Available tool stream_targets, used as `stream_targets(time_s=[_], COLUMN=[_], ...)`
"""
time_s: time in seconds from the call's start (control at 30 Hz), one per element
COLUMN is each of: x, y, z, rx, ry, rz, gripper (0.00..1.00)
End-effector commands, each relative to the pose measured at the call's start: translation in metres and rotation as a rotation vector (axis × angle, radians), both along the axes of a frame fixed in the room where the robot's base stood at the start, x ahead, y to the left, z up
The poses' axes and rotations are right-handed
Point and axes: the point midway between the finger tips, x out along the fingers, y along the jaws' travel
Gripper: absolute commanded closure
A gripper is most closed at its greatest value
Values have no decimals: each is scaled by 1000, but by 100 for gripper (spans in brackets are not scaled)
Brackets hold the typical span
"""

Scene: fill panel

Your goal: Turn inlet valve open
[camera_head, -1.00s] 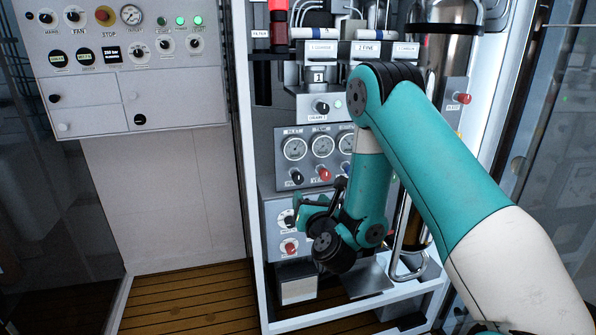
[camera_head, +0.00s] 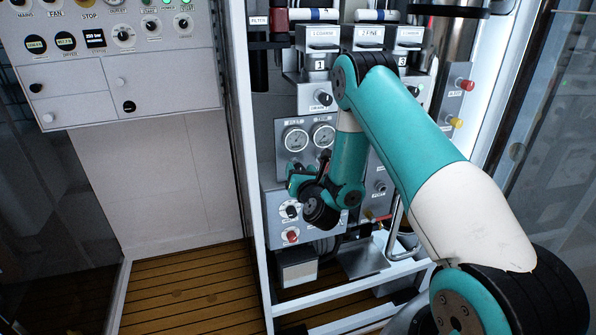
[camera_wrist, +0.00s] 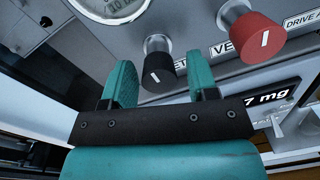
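The inlet valve is a black knob with a white line (camera_wrist: 158,72), on the grey panel below a gauge. Its label is partly cut off, ending in "ET". In the wrist view its white line is tilted slightly from upright. My gripper (camera_wrist: 162,66) is open, with its teal fingers apart on either side of the knob in the picture. I cannot tell whether they touch it. In the head view my gripper (camera_head: 300,178) is in front of the panel below the left gauge (camera_head: 296,138), and hides the knob there.
A red knob (camera_wrist: 256,36), labelled "VE…", is close to the right of the inlet knob. A display (camera_wrist: 272,97) is below it. In the head view a black dial knob (camera_head: 291,212) and a red knob (camera_head: 291,237) are below my gripper.

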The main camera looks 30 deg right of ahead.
Motion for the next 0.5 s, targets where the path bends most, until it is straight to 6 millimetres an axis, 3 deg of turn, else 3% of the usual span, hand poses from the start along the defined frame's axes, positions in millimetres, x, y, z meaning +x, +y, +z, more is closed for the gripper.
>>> stream_targets(time_s=[0.03, 0.17, 0.2, 0.5], x=[0, 0, 0, 0], y=[0, 0, 0, 1], z=[0, 0, 0, -1], rx=[0, 0, 0, -26], ry=[0, 0, 0, 7], rz=[0, 0, 0, 2], gripper=[58, 88, 91, 91])
